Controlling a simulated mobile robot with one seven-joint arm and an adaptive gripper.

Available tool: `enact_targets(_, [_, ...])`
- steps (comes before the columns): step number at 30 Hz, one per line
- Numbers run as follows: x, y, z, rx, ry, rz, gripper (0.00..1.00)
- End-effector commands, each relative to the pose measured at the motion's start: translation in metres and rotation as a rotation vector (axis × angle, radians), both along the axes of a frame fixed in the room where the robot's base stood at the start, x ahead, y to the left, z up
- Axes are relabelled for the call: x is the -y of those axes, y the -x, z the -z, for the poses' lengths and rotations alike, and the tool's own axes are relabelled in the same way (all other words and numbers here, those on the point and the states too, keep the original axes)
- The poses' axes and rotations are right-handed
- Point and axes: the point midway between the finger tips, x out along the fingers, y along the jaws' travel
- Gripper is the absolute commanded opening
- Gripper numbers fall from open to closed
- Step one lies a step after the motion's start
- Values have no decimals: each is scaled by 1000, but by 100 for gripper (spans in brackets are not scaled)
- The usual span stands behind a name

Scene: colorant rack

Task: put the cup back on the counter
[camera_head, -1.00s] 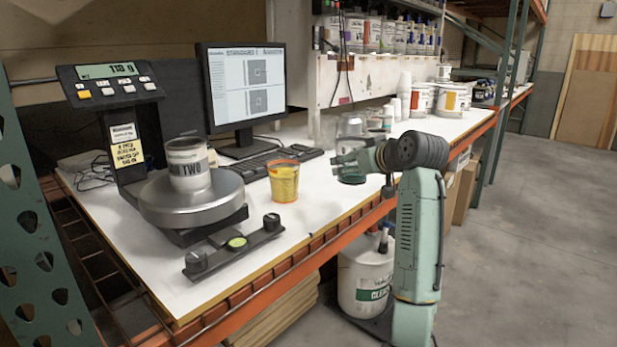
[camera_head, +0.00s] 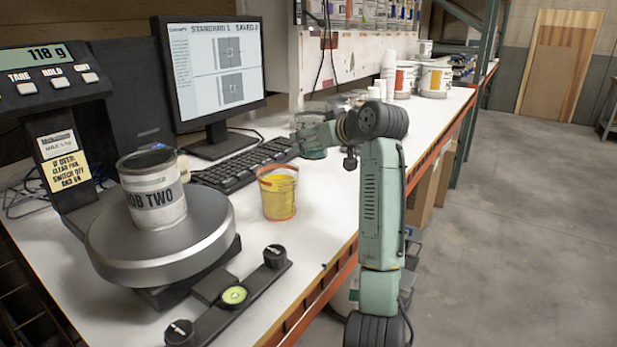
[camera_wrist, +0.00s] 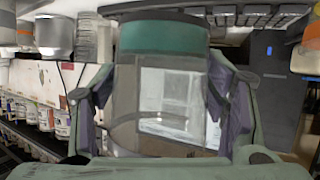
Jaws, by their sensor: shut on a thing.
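A clear cup (camera_wrist: 165,100) with a dark green band at one end fills the middle of the wrist view. My gripper (camera_wrist: 162,105) is shut on it, with a finger on each side. In the head view my gripper (camera_head: 322,132) is over the white counter (camera_head: 325,205), right of the keyboard. The cup's green end (camera_head: 312,152) shows just below it there. The rest of the cup is partly hidden by my gripper. I cannot tell whether the cup touches the counter.
A yellow cup (camera_head: 279,195) stands in front of the keyboard (camera_head: 240,162). A can labelled "JOB TWO" (camera_head: 152,190) sits on the scale (camera_head: 165,245), which reads 118 g. White buckets (camera_head: 436,80) stand farther back. Bare counter lies in front of my gripper.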

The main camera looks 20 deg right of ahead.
Motion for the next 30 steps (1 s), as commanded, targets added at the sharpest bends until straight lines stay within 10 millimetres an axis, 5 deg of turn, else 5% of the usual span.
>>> enact_targets(18, [1,1,82,-1,-2,1,32])
enact_targets(30, [0,0,90,0,0,0,32])
